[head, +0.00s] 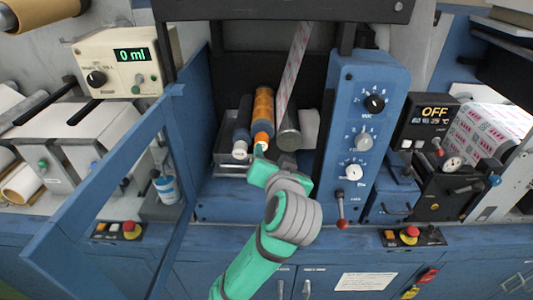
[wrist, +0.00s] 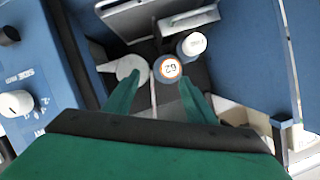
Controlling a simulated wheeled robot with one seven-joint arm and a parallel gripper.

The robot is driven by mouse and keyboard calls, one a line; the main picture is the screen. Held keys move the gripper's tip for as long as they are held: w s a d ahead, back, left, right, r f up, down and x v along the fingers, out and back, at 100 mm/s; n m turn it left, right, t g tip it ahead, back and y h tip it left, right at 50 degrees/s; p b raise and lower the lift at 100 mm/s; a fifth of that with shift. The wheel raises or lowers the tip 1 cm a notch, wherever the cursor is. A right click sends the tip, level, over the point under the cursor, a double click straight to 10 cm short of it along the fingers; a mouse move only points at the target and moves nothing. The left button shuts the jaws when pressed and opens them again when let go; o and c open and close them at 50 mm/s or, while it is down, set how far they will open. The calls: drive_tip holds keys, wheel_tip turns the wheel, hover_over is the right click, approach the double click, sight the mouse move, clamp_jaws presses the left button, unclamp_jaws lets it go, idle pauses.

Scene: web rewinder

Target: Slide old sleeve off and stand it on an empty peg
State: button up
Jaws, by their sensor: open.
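A sleeve with orange and dark blue bands (head: 262,105) lies on a roller in the blue machine's open bay, its orange end facing me. In the wrist view its end shows as an orange ring (wrist: 161,77) around a white face marked 62. My gripper (wrist: 160,84) is open, its two green fingers on either side of that end and nearer the camera. Nothing is held. In the head view my gripper (head: 261,153) is just in front of the sleeve's end and partly hides it. I cannot make out any empty peg.
A dark roller with a white end (head: 240,148) lies close left of the sleeve. A metal roller (head: 289,138) carrying printed web is close on the right. A blue control panel (head: 365,130) and an open blue door (head: 120,180) flank the bay.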

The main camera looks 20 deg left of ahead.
sight(261, 141)
drive_tip(key=shift+g+y, duration=0.3)
drive_tip(key=shift+a+r+x, duration=0.2)
drive_tip(key=shift+x, duration=1.4)
drive_tip(key=shift+a+r+x, duration=0.15)
drive_tip(key=shift+a+x, duration=0.05)
drive_tip(key=shift+x, duration=1.45)
drive_tip(key=shift+a+r+x, duration=0.2)
drive_tip(key=shift+x, duration=1.4)
drive_tip(key=shift+s, duration=0.1)
drive_tip(key=shift+c, duration=0.6)
drive_tip(key=c, duration=1)
drive_tip(key=shift+a, duration=0.1)
